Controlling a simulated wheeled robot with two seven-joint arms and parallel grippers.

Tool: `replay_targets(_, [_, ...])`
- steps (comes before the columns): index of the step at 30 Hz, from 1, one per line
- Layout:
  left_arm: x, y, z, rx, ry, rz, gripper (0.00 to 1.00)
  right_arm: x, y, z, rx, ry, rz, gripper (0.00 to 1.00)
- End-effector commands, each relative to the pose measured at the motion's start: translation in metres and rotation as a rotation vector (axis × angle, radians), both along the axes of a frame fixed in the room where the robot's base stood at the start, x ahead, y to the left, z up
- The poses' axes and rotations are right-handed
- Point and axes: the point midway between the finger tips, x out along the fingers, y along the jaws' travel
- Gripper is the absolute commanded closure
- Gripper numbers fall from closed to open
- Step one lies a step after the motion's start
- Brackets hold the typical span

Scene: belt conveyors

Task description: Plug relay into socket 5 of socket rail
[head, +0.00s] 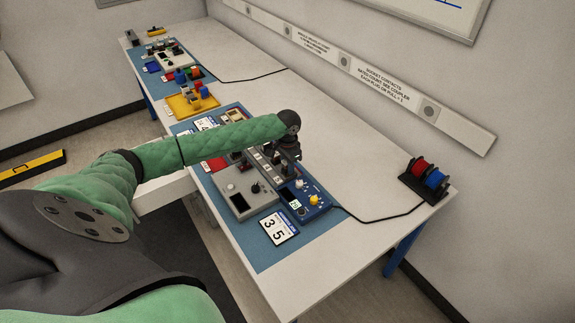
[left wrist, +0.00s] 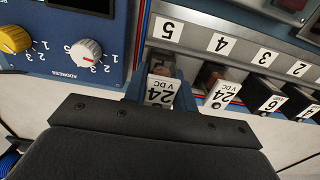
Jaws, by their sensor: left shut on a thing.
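The socket rail (head: 262,163) lies on the blue mat in the head view, with my left gripper (head: 287,155) over its right end. In the left wrist view the rail (left wrist: 236,25) carries number labels, with 5 at the left end. My left gripper (left wrist: 160,92) is shut on a relay (left wrist: 162,90) marked 24 V DC, its blue fingers on either side. This relay is in line with label 5; I cannot tell how deep it sits. Another 24 V DC relay (left wrist: 222,94) stands in line with label 4. My right gripper is not in view.
A blue unit (head: 303,200) with knobs adjoins the rail's end; its address knob (left wrist: 88,52) shows close by. A grey unit (head: 237,192) and a card reading 35 (head: 278,227) lie nearby. Black relays (left wrist: 263,97) stand farther along. The table right of the mat is mostly clear.

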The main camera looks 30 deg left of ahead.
Motion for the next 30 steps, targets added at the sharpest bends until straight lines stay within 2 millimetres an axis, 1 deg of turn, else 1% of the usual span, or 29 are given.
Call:
replay_targets(16, [0.0002,-0.0003,0.0010,0.000,-0.001,0.000,0.93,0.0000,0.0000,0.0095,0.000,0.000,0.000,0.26])
replay_targets(30, [0.0001,-0.0001,0.0002,0.000,0.000,0.000,0.93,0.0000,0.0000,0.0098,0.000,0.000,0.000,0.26])
